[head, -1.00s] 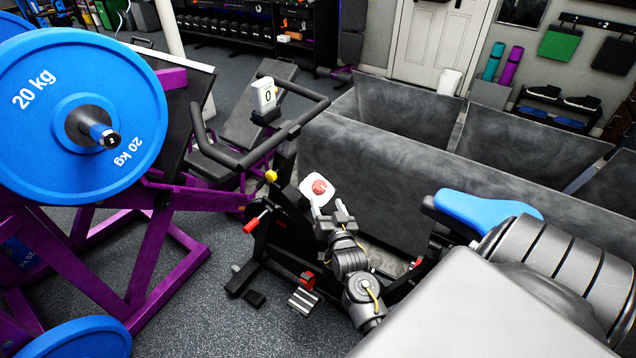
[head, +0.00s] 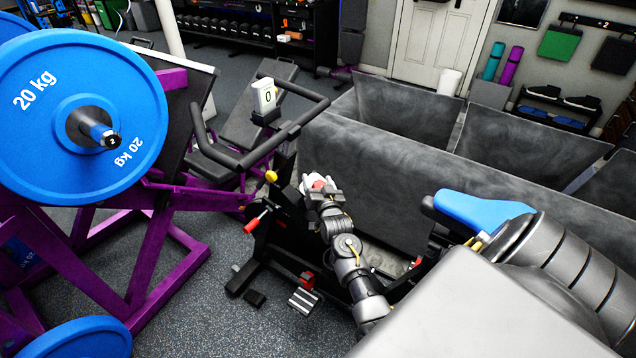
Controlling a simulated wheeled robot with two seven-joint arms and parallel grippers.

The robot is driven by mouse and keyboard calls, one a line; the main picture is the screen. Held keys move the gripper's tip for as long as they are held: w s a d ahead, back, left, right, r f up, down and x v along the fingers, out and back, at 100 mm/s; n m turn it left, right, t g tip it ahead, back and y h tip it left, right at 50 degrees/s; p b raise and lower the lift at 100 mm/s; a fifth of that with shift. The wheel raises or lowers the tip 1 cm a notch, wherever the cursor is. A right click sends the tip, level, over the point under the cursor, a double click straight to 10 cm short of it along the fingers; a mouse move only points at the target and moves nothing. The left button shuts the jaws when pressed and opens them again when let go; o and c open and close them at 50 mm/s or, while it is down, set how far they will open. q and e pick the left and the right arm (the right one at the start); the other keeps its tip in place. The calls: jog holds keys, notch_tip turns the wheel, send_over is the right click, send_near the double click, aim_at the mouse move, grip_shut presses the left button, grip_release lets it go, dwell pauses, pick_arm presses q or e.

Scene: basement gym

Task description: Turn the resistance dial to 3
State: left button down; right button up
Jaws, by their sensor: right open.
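The resistance dial (head: 318,183) is a red knob on a white plate on the exercise bike (head: 262,240). My right gripper (head: 316,186) is open at the dial, with its fingers in front of the plate. The gripper covers much of the dial, so its setting cannot be read, and I cannot tell whether the fingers touch the knob. My left gripper is not in view.
A purple rack with a blue 20 kg plate (head: 40,140) stands at the left. Grey soft-sided bins (head: 400,175) stand behind the bike. The bike's blue seat (head: 478,211) is at the right.

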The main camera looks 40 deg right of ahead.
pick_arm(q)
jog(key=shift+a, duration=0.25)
pick_arm(e)
jog(key=shift+c, duration=0.3)
